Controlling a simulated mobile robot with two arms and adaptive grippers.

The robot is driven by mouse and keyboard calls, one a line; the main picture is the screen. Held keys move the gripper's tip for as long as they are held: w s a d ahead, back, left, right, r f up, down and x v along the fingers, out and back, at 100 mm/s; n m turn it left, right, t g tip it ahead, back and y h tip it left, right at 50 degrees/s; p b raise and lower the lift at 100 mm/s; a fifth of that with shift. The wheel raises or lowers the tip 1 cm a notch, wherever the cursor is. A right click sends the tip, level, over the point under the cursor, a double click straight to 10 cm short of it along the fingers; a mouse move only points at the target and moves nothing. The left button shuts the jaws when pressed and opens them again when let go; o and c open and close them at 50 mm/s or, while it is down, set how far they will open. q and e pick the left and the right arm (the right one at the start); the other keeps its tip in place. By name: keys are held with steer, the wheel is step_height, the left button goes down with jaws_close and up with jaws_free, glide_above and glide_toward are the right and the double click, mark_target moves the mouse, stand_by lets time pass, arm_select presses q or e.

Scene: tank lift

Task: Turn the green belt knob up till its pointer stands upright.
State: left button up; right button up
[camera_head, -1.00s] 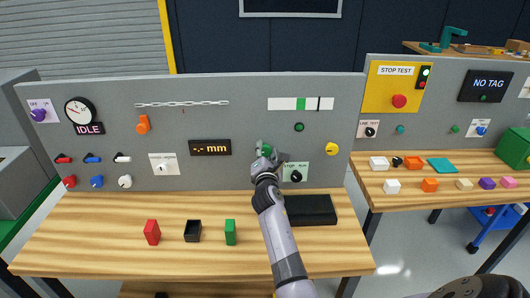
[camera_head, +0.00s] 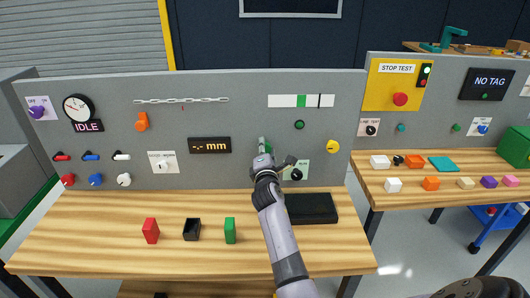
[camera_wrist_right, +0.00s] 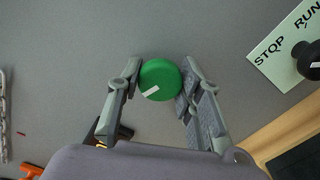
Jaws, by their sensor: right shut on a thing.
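The green belt knob (camera_wrist_right: 160,80) is a round disc on the grey panel. In the right wrist view it sits between the two fingers of my right gripper (camera_wrist_right: 160,88), which touch it on both sides. Its white pointer mark (camera_wrist_right: 151,90) points to the panel's left, judged by the tilted STOP RUN lettering. In the head view the knob (camera_head: 268,149) shows only as a bit of green behind my right gripper (camera_head: 274,153), and its pointer cannot be made out. My left gripper is not in view.
A STOP RUN plate with a black knob (camera_wrist_right: 312,62) is to the right of the green knob. A yellow knob (camera_head: 333,146) and a green button (camera_head: 299,124) are nearby. A black tray (camera_head: 311,208) lies on the wooden bench below.

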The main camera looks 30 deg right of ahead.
steer(key=m+b, duration=0.1)
steer(key=m, duration=0.2)
steer(key=shift+f+m, duration=0.15)
steer(key=shift+m, duration=0.25)
steer(key=m+b, duration=0.1)
steer(key=m, duration=0.2)
steer(key=shift+m, duration=0.3)
steer(key=m+b, duration=0.1)
steer(key=m, duration=0.2)
steer(key=shift+m, duration=0.3)
steer(key=shift+m+b, duration=0.5)
steer(key=shift+m, duration=0.9)
steer(key=o, duration=1.2)
